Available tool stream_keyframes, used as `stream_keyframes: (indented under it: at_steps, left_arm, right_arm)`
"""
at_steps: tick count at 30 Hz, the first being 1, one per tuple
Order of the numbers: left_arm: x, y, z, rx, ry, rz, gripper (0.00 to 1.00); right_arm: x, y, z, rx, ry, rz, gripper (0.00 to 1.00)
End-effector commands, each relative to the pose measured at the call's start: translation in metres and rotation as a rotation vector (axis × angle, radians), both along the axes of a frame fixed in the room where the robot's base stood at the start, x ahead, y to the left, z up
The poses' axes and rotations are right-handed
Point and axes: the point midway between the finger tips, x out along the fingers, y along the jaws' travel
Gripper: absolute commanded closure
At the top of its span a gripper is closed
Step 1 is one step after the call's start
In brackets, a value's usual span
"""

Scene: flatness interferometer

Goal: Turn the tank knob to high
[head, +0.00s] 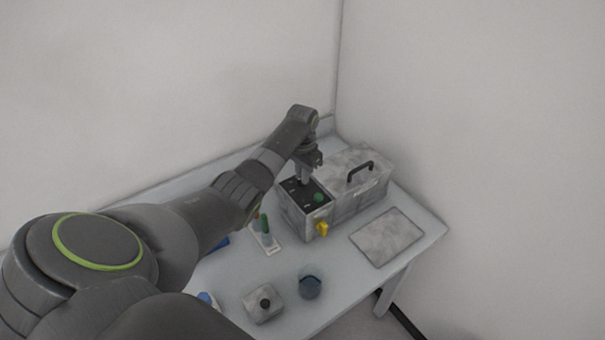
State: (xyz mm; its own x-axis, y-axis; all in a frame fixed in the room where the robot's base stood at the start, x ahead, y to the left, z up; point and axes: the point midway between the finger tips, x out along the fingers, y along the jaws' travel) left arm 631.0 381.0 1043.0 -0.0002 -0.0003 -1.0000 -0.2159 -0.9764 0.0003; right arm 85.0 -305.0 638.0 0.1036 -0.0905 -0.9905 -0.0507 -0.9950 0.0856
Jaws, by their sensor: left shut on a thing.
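The grey tank unit (345,205) stands at the back right of the table, with a black control panel (291,195) on top of its left end. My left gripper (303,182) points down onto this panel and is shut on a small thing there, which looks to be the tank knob. The fingers hide the knob, so its setting cannot be read. A green round part (319,197) sits on the panel just right of the fingers. A yellow part (322,229) sticks out of the front face. My right gripper is not in view.
A black handle (360,171) rises from the tank lid. A flat grey plate (387,237) lies at the right. A blue cup (310,283), a grey block with a black knob (263,304) and a rack with coloured pieces (265,238) stand in front. Walls close in behind and right.

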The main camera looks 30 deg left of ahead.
Motion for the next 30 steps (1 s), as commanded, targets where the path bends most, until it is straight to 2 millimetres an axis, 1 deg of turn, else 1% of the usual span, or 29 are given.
stream_keyframes:
  at_steps: [14, 15, 20, 27, 30]
  left_arm:
    - [0.0004, 0.0005, 0.0009, 0.001, -0.001, 0.017, 1.0]
    - [0.0004, 0.0005, 0.0009, 0.001, -0.001, 0.017, 0.87]
    - [0.0003, 0.0004, 0.0007, 0.001, -0.001, 0.016, 0.66]
    - [0.0001, 0.0002, 0.0004, 0.0, 0.0, 0.015, 0.66]
    - [0.0019, 0.0003, 0.0038, 0.001, -0.001, 0.015, 0.66]
  right_arm:
    - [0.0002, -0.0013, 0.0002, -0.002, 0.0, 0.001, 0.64]
    - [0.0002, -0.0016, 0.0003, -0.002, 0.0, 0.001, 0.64]
    - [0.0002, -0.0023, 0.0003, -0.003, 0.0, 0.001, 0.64]
    - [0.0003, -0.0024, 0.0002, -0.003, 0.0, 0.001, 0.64]
    - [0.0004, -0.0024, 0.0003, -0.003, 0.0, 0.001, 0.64]
